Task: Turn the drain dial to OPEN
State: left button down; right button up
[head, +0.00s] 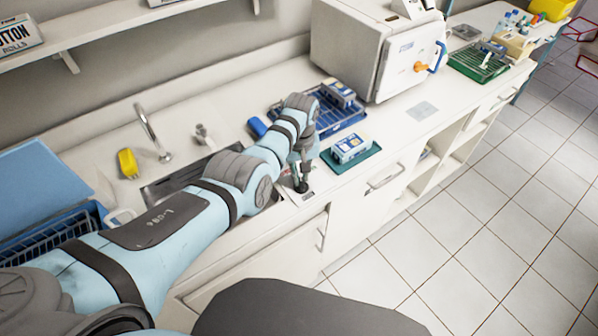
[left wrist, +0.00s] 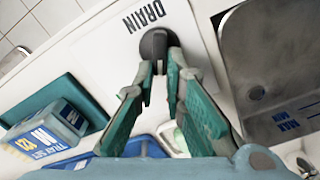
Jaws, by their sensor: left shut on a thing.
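The drain dial (left wrist: 154,43) is a dark round knob on a white plate (left wrist: 110,45) lettered DRAIN, on the counter beside the sink. In the head view the dial (head: 302,187) is a small dark spot under my left gripper (head: 299,172). In the left wrist view my left gripper (left wrist: 160,66) has its green-grey fingers on both sides of the dial's lower part and is shut on it. The fingers hide part of the dial. I cannot make out an OPEN mark or where the dial points. My right gripper is not in view.
The steel sink (left wrist: 275,70) lies right beside the plate in the left wrist view. A blue-and-white box (head: 351,148) on a green mat (head: 366,161) stands close on the other side. A blue rack (head: 345,120) and a white sterilizer (head: 350,50) stand behind.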

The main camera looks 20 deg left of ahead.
pick_arm(q)
jog(key=m, duration=0.3)
jog(key=d+m, duration=0.1)
jog(key=m, duration=0.2)
jog(key=shift+f+m, duration=0.1)
jog(key=shift+m, duration=0.3)
dwell(0.3)
jog(key=c, duration=1.9)
grip_release()
jog(key=shift+o, duration=1.2)
jog(key=shift+w, duration=0.25)
notch_tip(320, 180, up, 12)
